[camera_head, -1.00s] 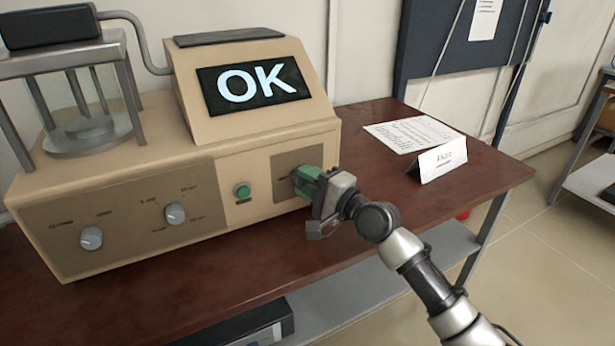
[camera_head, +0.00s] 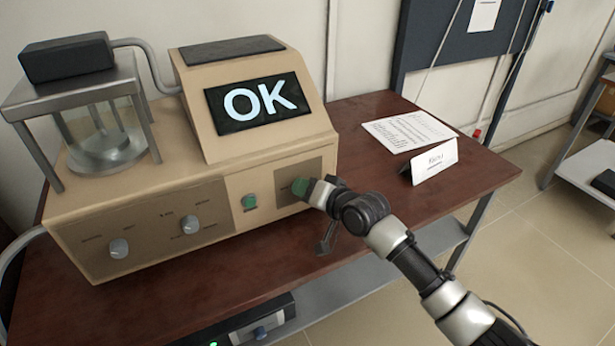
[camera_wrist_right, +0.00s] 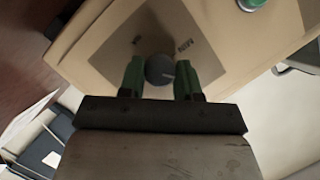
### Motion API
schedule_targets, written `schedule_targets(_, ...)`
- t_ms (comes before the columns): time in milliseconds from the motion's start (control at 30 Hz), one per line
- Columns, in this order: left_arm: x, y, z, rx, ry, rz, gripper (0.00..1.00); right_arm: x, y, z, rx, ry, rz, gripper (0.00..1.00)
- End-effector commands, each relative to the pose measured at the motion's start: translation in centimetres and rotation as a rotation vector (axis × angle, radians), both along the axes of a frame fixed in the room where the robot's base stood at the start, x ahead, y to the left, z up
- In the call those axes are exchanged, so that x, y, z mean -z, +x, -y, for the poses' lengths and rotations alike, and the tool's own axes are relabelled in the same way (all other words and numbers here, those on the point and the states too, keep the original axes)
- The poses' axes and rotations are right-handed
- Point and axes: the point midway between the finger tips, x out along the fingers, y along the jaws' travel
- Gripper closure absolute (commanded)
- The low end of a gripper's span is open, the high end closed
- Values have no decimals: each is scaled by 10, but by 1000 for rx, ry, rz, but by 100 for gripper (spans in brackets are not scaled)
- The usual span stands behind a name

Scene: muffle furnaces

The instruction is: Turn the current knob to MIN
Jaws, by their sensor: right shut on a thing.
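The beige device (camera_head: 150,195) stands on the table, with its screen (camera_head: 252,103) reading OK. My right gripper (camera_head: 302,187) is at the brown panel at the right end of the device's front. In the right wrist view, my right gripper's green fingers (camera_wrist_right: 159,78) are shut on a dark round knob (camera_wrist_right: 160,68), one on each side. The knob has a light mark on its face, towards the right finger. In the head view my gripper hides this knob. My left gripper is not in view.
Two grey knobs (camera_head: 119,248) (camera_head: 190,224) and a green button (camera_head: 250,202) are on the device's front, left of my gripper.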

Motion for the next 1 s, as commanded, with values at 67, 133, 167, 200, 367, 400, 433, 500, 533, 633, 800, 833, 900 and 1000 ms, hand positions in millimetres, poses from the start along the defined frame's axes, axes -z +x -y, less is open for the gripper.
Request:
schedule_targets(67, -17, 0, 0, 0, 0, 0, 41, -5, -1, -1, -1, -67, 27, 90)
schedule_targets(133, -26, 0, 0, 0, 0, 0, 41, -5, -2, -1, -2, -125, 57, 90)
schedule_targets(167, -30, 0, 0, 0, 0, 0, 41, -4, -2, -1, -2, -151, 69, 90)
schedule_targets(200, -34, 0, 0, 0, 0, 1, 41, -4, -2, -1, -1, -186, 86, 90)
schedule_targets(367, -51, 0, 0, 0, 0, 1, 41, -4, -2, -3, -3, -321, 155, 90)
schedule_targets(400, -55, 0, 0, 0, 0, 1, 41, -4, -2, -3, -2, -354, 171, 90)
schedule_targets(433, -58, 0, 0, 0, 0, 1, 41, -3, -2, -3, -3, -380, 185, 90)
schedule_targets(500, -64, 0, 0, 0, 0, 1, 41, -3, -3, -3, -3, -438, 215, 90)
schedule_targets(533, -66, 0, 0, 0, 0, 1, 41, -3, -2, -3, -3, -463, 227, 90)
schedule_targets(633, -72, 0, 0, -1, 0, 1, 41, -2, -3, -3, -3, -544, 268, 90)
schedule_targets(800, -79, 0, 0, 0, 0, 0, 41, -1, -3, -4, -2, -668, 331, 90)
schedule_targets(833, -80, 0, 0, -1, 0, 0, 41, 0, -3, -4, -2, -687, 341, 90)
schedule_targets(900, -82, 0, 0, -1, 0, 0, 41, 0, -3, -4, -3, -728, 363, 90)
schedule_targets(1000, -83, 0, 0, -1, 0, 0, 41, 1, -3, -4, -3, -782, 389, 90)
